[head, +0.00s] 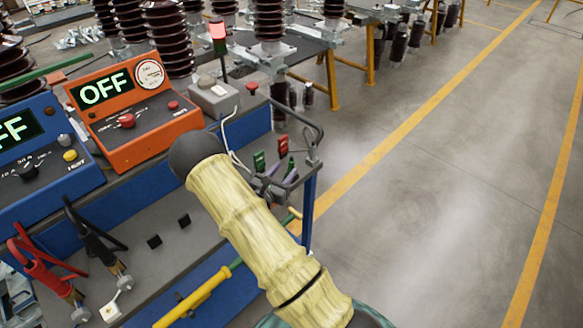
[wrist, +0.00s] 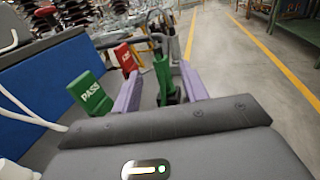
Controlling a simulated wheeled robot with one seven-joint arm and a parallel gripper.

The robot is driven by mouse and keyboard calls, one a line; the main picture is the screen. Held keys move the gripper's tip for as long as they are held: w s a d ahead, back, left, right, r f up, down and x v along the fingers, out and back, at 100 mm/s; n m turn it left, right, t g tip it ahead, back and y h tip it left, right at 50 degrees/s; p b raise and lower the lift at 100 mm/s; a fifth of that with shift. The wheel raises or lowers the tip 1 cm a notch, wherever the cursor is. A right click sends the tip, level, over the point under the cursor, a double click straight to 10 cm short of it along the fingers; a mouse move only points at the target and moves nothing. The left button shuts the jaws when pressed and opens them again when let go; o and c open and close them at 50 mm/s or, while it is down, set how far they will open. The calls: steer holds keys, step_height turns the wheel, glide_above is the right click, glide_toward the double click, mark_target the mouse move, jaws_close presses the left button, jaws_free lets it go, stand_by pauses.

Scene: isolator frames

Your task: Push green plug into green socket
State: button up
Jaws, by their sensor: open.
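My gripper (head: 277,179) is at the far right end of the cart top. In the wrist view its two purple fingers (wrist: 160,72) are apart. A green upright piece (wrist: 163,78), possibly the green plug, stands between or just beyond the fingers; I cannot tell whether they touch it. Its lower part is dark. A green block marked PASS (wrist: 88,93) stands left of the fingers, and it also shows in the head view (head: 258,161). I cannot make out a green socket; it may be hidden by my gripper.
A red block (wrist: 125,58) stands close behind the left finger. A bent grey rail (head: 312,130) rises at the cart's end. An orange box reading OFF (head: 130,115) and a blue box (head: 45,150) stand on the cart. The floor to the right is clear.

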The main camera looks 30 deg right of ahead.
mark_target(290, 164)
steer(key=p+x, duration=0.1)
steer(key=x, duration=0.4)
steer(key=shift+d, duration=0.1)
stand_by(0.4)
jaws_close()
step_height(290, 164, up, 10)
stand_by(0.7)
stand_by(0.4)
steer(key=s+a+f+b, duration=0.1)
steer(key=s+a+b, duration=0.2)
steer(key=a, duration=0.7)
steer(key=shift+s, duration=0.3)
